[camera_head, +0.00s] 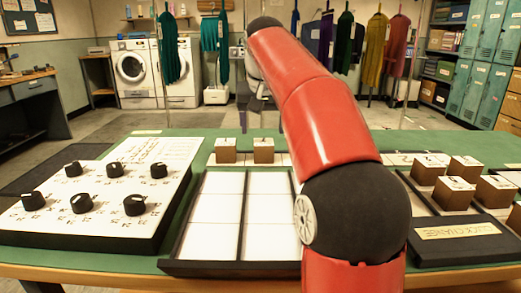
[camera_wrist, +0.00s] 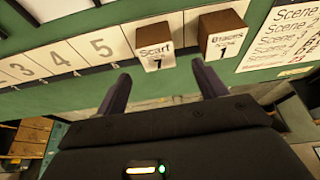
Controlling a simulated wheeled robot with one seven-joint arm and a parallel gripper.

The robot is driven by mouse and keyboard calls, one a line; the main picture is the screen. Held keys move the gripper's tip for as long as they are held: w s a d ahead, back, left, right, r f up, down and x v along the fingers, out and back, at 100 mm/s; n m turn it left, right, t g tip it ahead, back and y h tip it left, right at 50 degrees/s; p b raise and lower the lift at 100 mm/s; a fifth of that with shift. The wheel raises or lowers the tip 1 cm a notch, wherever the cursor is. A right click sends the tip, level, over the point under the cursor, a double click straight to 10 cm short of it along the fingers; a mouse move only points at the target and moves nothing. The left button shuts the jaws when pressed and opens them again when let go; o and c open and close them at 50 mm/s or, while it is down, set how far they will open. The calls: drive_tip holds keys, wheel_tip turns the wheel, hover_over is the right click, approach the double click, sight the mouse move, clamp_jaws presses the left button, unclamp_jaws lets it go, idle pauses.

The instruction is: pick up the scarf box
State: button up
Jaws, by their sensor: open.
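The scarf box (camera_wrist: 151,45) is a small brown block with a white label reading "Scarf" and 7. It stands on a numbered white strip (camera_wrist: 62,60) in the wrist view. In the head view it appears to be the right one of two brown blocks (camera_head: 264,145) behind the white-celled tray. My gripper (camera_wrist: 162,74) is open and empty, its two dark fingers pointing toward the scarf box but short of it in the picture.
The braces box (camera_wrist: 222,33) stands close to the right of the scarf box in the wrist view. An empty tray (camera_head: 186,222) and a knob board (camera_head: 105,205) lie on the green table. Several brown blocks (camera_head: 466,168) stand at the right.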

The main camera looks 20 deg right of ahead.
sight(264, 142)
drive_tip(key=x, duration=0.2)
drive_tip(key=b+x, duration=0.1)
drive_tip(key=x, duration=0.3)
drive_tip(key=shift+s+f+b, duration=0.25)
drive_tip(key=shift+f+b, duration=0.05)
drive_tip(key=shift+c, duration=0.3)
drive_tip(key=c, duration=1)
drive_tip(key=shift+r, duration=0.1)
drive_tip(key=shift+c, duration=0.2)
